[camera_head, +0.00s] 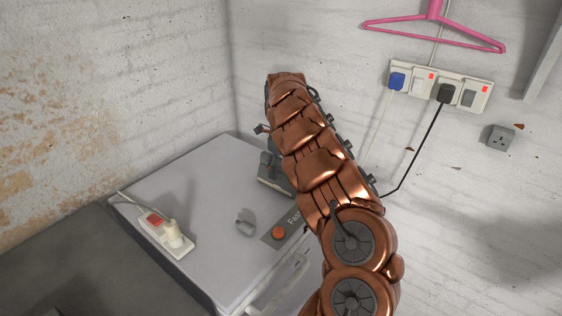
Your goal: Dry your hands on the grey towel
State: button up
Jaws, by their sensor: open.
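I see no grey towel in the head view. My copper arm rises from the bottom right to the upper middle. Its far end is in front of the corner where the two walls meet. My gripper cannot be made out; it seems hidden behind the arm. I cannot tell whether a small dark part beside the arm belongs to it.
A pale grey cabinet (185,205) stands in the corner. On it are a white power strip (152,234) with a plug, a small grey piece (245,222) and a dark grey object (270,180). A socket panel (420,88) and pink hanger (410,25) are on the right wall.

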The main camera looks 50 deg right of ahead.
jog(key=shift+f, duration=0.15)
jog(key=shift+c, duration=0.3)
grip_shut()
dwell(0.5)
